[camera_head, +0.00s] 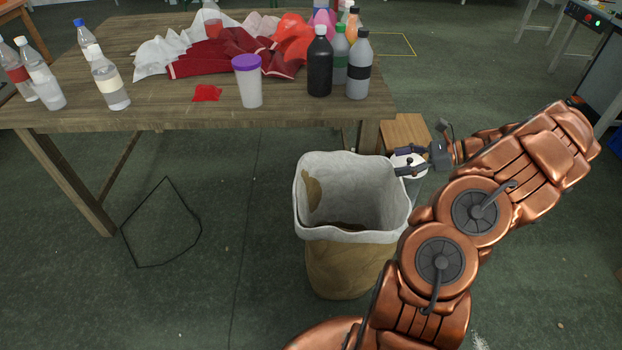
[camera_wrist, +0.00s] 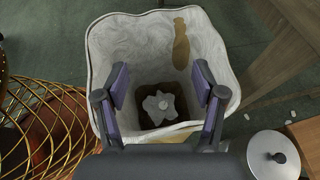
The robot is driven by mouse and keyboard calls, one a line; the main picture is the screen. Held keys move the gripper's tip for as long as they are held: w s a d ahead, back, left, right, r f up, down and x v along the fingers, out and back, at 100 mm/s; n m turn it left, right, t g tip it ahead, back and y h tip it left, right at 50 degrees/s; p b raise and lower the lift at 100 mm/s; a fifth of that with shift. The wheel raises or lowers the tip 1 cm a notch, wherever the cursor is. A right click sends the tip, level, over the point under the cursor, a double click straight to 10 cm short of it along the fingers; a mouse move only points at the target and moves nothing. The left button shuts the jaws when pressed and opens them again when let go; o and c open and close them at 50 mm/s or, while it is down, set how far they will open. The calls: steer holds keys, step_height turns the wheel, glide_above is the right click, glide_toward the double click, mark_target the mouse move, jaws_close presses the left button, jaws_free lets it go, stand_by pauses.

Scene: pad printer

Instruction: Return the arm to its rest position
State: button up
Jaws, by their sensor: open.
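My copper-coloured arm (camera_head: 440,260) reaches up from the bottom of the head view, bends at the right and points back left. My gripper (camera_head: 399,162) is at the right rim of a waste bin (camera_head: 345,265) in that picture. In the wrist view my gripper (camera_wrist: 160,85) looks down into the bin, its two purple-padded fingers spread wide with nothing between them. The bin has a pale liner (camera_wrist: 130,35) with a brown stain. A crumpled white piece (camera_wrist: 158,106) lies at its dark bottom.
A wooden table (camera_head: 150,105) behind the bin carries bottles, a purple-lidded cup (camera_head: 249,85) and red and white cloths. A wooden stool (camera_head: 405,129) stands beyond my gripper. Floor left of the bin is mostly clear.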

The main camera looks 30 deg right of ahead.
steer(key=shift+a, duration=0.1)
steer(key=w+a+r+n+g, duration=0.1)
steer(key=a+r+n+g, duration=0.15)
steer(key=a, duration=0.55)
steer(key=w+a+r+n+g, duration=0.1)
steer(key=a+r+n+g, duration=0.1)
steer(key=a+r+n, duration=0.35)
steer(key=s+a+r+n+g+h, duration=0.1)
steer(key=s+a+n+g+h, duration=0.25)
steer(key=a, duration=0.65)
steer(key=s+a+r+n+g, duration=0.1)
steer(key=s+a+n+g, duration=0.1)
steer(key=s+a+n, duration=0.55)
steer(key=s+a+f+n+g+h, duration=0.15)
steer(key=s+n+h, duration=0.5)
steer(key=s, duration=0.95)
step_height(320, 180, up, 18)
steer(key=t+p, duration=0.1)
steer(key=p, duration=1.6)
steer(key=shift+w+a+t+h, duration=0.25)
steer(key=shift+a+t+h, duration=0.05)
steer(key=shift+t+h, duration=0.1)
steer(key=shift+c, duration=0.3)
